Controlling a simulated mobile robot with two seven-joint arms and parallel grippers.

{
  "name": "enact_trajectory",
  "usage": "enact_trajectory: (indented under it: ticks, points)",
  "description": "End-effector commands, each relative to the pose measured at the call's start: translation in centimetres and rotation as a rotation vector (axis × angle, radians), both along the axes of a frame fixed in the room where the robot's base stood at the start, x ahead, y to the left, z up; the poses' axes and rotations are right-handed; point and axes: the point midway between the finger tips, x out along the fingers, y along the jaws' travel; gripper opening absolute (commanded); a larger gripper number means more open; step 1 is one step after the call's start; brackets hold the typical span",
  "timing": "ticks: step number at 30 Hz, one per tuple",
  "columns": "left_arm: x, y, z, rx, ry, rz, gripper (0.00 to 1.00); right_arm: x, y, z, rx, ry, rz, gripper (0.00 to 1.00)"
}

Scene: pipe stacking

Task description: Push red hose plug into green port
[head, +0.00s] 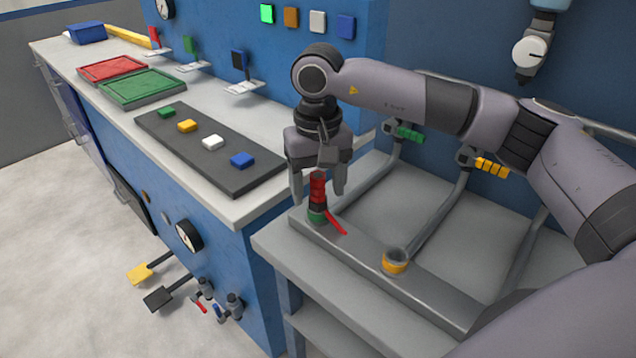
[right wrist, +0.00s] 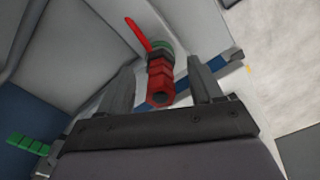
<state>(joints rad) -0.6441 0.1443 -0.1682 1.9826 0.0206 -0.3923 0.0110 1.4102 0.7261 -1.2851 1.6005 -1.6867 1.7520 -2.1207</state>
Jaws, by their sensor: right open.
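The red hose plug (head: 318,188) stands upright at the green port (head: 317,215) on the grey bench's front ledge. A red lever (head: 336,223) sticks out beside it. My right gripper (head: 318,192) is above and around the plug, its fingers open on either side. In the right wrist view the plug (right wrist: 160,82) lies between the two fingers (right wrist: 163,85), with gaps on both sides, and the green ring (right wrist: 162,46) shows at its far end. How deep the plug sits in the port is hidden. My left gripper is in neither view.
A yellow-ringed port (head: 395,262) is on the same ledge to the right. Pipes with green (head: 410,132) and yellow (head: 491,167) handles run behind. The blue cabinet's counter with a dark pad (head: 215,148) of coloured buttons stands to the left.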

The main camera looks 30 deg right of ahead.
Motion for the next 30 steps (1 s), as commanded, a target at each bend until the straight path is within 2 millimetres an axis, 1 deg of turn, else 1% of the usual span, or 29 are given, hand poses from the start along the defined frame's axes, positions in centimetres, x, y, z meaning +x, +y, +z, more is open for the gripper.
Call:
enact_trajectory:
  ticks: [3, 5, 6, 9, 12, 16, 21, 30]
  points:
    - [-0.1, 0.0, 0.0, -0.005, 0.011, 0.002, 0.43, 0.0, 0.0, 0.0, 0.0, 0.0, 0.0, 0.65]
    - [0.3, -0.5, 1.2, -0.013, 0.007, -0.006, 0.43, 0.0, 0.0, 0.4, 0.001, -0.002, 0.0, 0.65]
    - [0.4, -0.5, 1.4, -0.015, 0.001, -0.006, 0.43, 0.1, 0.0, 1.2, 0.0, -0.004, 0.0, 0.65]
    - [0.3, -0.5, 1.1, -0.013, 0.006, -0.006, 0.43, 0.1, 0.0, 3.2, 0.001, -0.004, 0.0, 0.65]
    - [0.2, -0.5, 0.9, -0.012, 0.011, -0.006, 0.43, 0.1, 0.0, 4.9, 0.0, -0.004, 0.0, 0.65]
    - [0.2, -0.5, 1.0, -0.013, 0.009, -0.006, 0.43, 0.1, 0.0, 6.4, 0.002, -0.002, 0.0, 0.65]
    - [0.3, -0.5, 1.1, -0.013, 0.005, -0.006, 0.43, 0.0, 0.0, 7.2, 0.0, 0.0, 0.0, 0.65]
    - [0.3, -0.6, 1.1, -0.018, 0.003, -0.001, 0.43, 0.0, 0.0, 7.2, 0.0, 0.0, 0.0, 0.65]
